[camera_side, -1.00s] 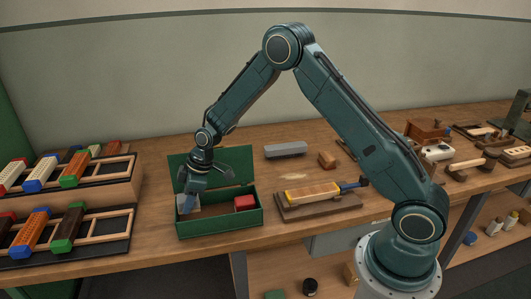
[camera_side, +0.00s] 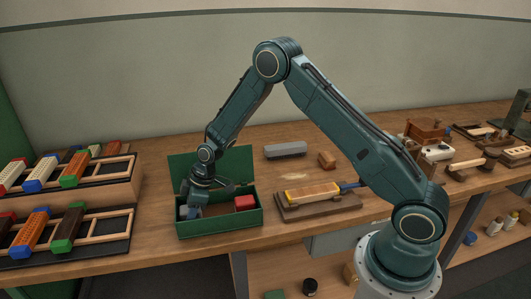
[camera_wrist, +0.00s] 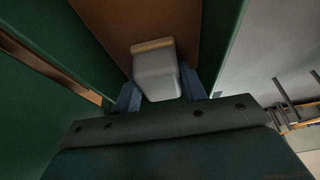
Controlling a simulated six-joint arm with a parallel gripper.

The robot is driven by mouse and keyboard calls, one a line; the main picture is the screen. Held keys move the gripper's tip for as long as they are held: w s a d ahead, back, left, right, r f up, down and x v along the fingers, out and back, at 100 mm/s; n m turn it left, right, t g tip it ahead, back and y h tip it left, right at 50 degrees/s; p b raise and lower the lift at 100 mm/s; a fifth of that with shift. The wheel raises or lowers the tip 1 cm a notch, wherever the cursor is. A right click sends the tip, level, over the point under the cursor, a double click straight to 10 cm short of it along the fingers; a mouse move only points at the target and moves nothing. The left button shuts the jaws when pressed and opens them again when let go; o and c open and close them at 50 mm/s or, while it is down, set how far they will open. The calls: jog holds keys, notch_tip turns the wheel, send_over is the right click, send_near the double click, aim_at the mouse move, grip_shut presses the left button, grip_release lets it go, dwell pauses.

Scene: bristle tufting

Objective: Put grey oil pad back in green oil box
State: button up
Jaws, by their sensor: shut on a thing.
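The green oil box (camera_side: 240,219) stands open on the bench, with its lid (camera_side: 234,164) raised at the back. My gripper (camera_side: 190,213) is down inside the left part of the box. In the wrist view my gripper (camera_wrist: 157,92) is shut on the grey oil pad (camera_wrist: 157,74), a pale grey block with a tan edge, held between two blue fingers. The box's brown floor (camera_wrist: 112,22) and green walls show around it. In the side view the pad is mostly hidden by the gripper and the box's front wall. I cannot tell whether it touches the floor.
A red block (camera_side: 245,202) sits in the right part of the box. A wooden board with a yellow-topped brush (camera_side: 312,193) lies to the right, and a grey block (camera_side: 285,149) behind. Racks of coloured brushes (camera_side: 72,227) stand at the left.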

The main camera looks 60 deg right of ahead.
jog(key=o, duration=0.9)
jog(key=v, duration=1.2)
jog(key=shift+r, duration=0.1)
